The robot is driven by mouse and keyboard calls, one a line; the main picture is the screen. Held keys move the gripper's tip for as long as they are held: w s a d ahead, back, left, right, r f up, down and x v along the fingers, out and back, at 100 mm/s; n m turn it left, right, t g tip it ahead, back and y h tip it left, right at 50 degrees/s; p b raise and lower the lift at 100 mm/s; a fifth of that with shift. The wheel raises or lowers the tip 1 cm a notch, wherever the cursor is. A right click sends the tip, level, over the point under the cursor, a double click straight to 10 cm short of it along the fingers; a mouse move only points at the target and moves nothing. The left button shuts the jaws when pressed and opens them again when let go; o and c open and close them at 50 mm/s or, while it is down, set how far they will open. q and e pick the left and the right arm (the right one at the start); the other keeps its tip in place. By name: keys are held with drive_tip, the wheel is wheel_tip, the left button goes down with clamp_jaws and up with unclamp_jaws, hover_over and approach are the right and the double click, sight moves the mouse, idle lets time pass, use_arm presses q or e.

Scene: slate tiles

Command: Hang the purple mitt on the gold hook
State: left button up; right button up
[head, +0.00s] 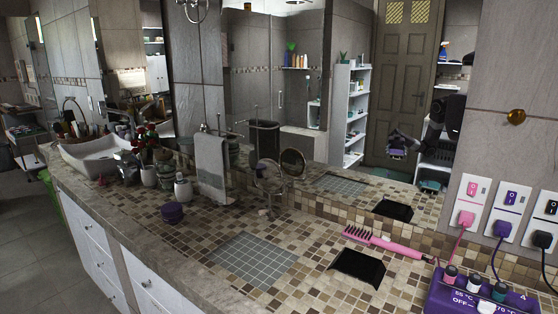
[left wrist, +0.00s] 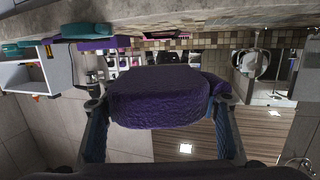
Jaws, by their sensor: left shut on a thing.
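The purple mitt (left wrist: 155,88) fills the middle of the left wrist view, thick and quilted-looking. My left gripper (left wrist: 160,106) is shut on it, with a blue-sided finger at each side. The gold hook (head: 516,117) is a small round knob on the grey wall at the right of the head view, with nothing hanging on it. My left gripper is not seen directly in the head view; a dark arm with a purplish thing shows in the mirror there. The hook is not clear in the left wrist view. My right gripper is not seen.
Below the hook are wall switches (head: 510,208) with plugged cords and a purple control box (head: 480,296). A pink brush (head: 385,243) and black tray (head: 358,266) lie on the tiled counter (head: 205,205). A towel stand (head: 212,165) and round mirror (head: 268,173) stand further left.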

use_arm(q)
drive_tip(key=s+a+r+g, duration=0.1)
drive_tip(key=s+a, duration=0.4)
drive_tip(key=a, duration=0.1)
drive_tip(key=shift+r+m+h, duration=0.3)
drive_tip(key=shift+r+m, duration=0.05)
drive_tip(key=shift+m, duration=0.05)
drive_tip(key=shift+t, duration=0.3)
drive_tip(key=x, duration=0.6)
drive_tip(key=shift+w+d+f, duration=0.25)
drive_tip(key=shift+f, duration=0.05)
drive_tip(key=w+d+r+n+t+y, duration=0.1)
drive_tip(key=w+d+r+n, duration=0.1)
drive_tip(key=w+d+r, duration=0.2)
drive_tip(key=w+d+r+n+t+y, duration=0.1)
drive_tip(key=w+d+r, duration=0.4)
drive_tip(key=d, duration=0.6)
wheel_tip(320, 180, up, 3)
drive_tip(key=shift+w+f+n+t+y, duration=0.2)
drive_tip(key=shift+w+n+t+y, duration=0.2)
drive_tip(key=shift+t+y, duration=0.35)
